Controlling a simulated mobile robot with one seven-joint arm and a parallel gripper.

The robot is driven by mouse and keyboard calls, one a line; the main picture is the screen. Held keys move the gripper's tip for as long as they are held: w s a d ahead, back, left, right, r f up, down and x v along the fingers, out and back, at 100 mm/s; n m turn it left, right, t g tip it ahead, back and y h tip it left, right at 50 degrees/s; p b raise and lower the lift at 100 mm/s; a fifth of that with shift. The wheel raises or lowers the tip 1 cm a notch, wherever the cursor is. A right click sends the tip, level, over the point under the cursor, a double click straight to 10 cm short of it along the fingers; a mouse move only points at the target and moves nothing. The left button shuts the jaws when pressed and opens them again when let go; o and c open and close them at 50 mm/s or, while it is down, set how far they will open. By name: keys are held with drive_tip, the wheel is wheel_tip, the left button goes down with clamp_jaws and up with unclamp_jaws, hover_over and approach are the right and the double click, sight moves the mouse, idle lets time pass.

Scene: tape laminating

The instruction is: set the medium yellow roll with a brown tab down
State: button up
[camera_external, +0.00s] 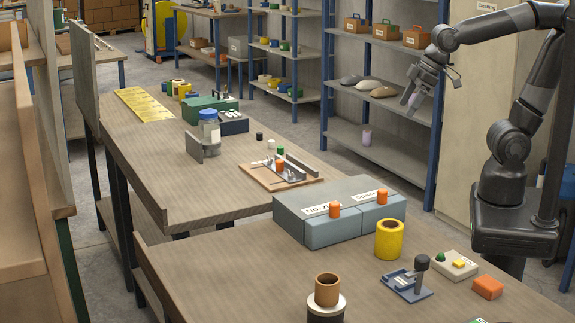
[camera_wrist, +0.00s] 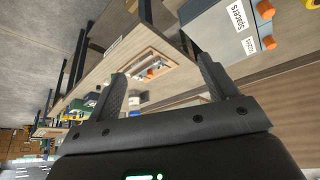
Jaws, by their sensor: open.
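A yellow roll (camera_external: 389,243) stands upright on the near bench (camera_external: 235,275), to the right of the grey-blue boxes. Its hollow top shows a darker inside; I cannot make out a separate brown tab. My gripper (camera_external: 412,92) is raised high above the benches, in front of the shelves, well apart from the roll. In the wrist view my gripper (camera_wrist: 163,72) has its two fingers spread with nothing between them.
Grey-blue boxes (camera_external: 325,232) with orange knobs stand left of the roll. A brown roll (camera_external: 327,289) sits on a dark, white-topped holder at the front. A small lever device (camera_external: 410,283) and an orange block (camera_external: 488,287) lie to the right. The front left bench is clear.

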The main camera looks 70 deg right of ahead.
drive_tip(key=s+d+m+h, duration=0.1)
drive_tip(key=s+d+m, duration=0.2)
drive_tip(key=s+d, duration=0.4)
drive_tip(key=shift+d+r, duration=0.15)
drive_tip(key=shift+d, duration=0.9)
